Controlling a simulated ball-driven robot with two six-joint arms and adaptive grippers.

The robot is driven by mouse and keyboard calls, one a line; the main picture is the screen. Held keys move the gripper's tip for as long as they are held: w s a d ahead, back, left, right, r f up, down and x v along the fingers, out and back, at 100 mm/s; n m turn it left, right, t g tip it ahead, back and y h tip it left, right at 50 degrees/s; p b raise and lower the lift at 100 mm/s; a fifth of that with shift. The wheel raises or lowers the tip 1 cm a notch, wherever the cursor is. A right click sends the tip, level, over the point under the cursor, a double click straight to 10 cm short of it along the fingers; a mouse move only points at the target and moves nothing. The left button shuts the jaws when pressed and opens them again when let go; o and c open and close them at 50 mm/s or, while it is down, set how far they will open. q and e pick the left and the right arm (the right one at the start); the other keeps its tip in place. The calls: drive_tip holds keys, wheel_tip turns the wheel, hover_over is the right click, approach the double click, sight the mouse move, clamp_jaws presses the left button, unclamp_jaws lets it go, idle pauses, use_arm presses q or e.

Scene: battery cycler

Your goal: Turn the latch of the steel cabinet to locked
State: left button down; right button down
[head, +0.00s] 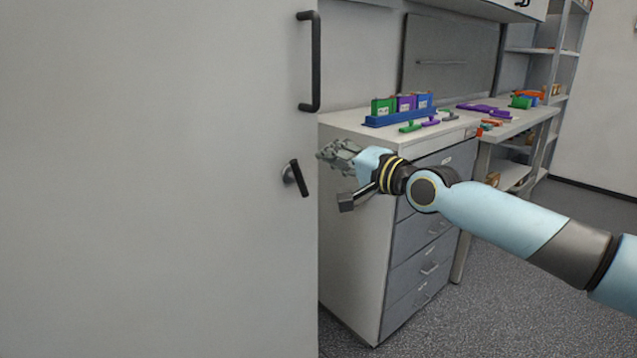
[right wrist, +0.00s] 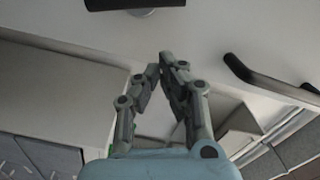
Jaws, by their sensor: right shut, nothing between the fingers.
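The steel cabinet (head: 150,200) is a large pale grey door face filling the left of the head view. Its latch (head: 299,178) is a short black lever on a round base, near vertical, with its lower end tilted a little to the right. In the right wrist view the dark latch (right wrist: 150,4) is cut off by the top edge. My right gripper (head: 324,153) is shut and empty, apart from the latch, to its upper right by the door's edge. Its fingertips meet in the right wrist view (right wrist: 163,66). My left gripper is out of view.
A long black pull handle (head: 315,62) is above the latch, and it shows at right in the wrist view (right wrist: 270,82). Behind my gripper stands a drawer unit (head: 350,240) with a blue rack (head: 400,117) and small coloured parts. Shelves (head: 560,75) stand farther back.

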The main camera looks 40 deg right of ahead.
sight(290, 174)
drive_tip(key=a, duration=0.1)
drive_tip(key=a+f, duration=0.1)
drive_tip(key=a, duration=0.1)
drive_tip(key=shift+w+a, duration=0.1)
idle(0.3)
drive_tip(key=shift+a+r+p, duration=0.1)
drive_tip(key=shift+a+p, duration=0.05)
drive_tip(key=shift+p, duration=0.15)
